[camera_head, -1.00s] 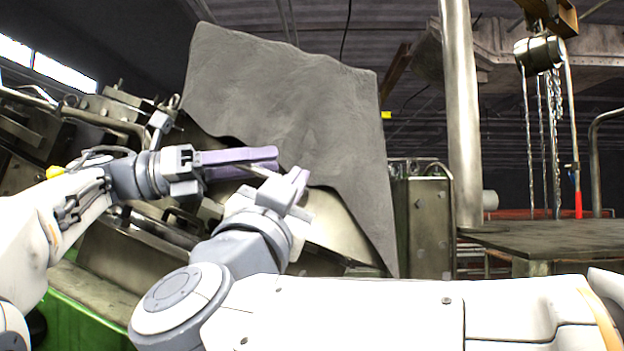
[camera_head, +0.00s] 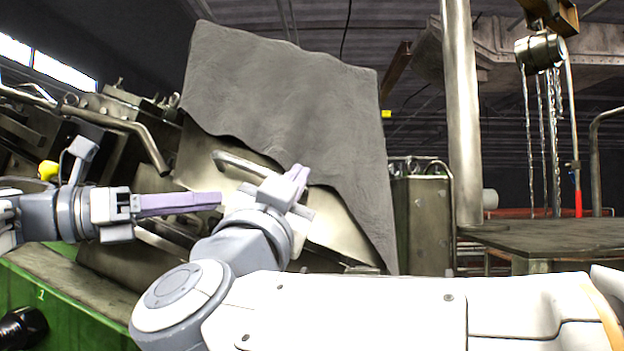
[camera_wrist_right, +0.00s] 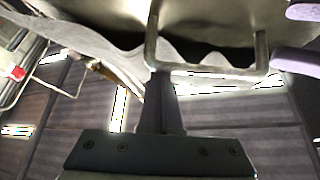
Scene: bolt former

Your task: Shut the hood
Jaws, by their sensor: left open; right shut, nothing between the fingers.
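The hood (camera_head: 345,225) of the machine stands raised, a tilted pale metal plate with a grey, wavy-edged sheet over its upper part. Its bar handle (camera_head: 238,163) shows on the near face, and also across the top of the right wrist view (camera_wrist_right: 205,72). My right gripper (camera_head: 298,178) is shut and empty at the handle's right end in the head view. In the right wrist view its tip (camera_wrist_right: 160,76) is close to the bar; I cannot tell whether it touches. My left gripper (camera_head: 219,200) is open and empty, below and left of the handle.
The green machine body (camera_head: 75,300) with metal pipes (camera_head: 125,125) lies at the left. A vertical post (camera_head: 462,110) and a dark tabletop (camera_head: 550,236) stand at the right. Hanging chains (camera_head: 550,140) are further back.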

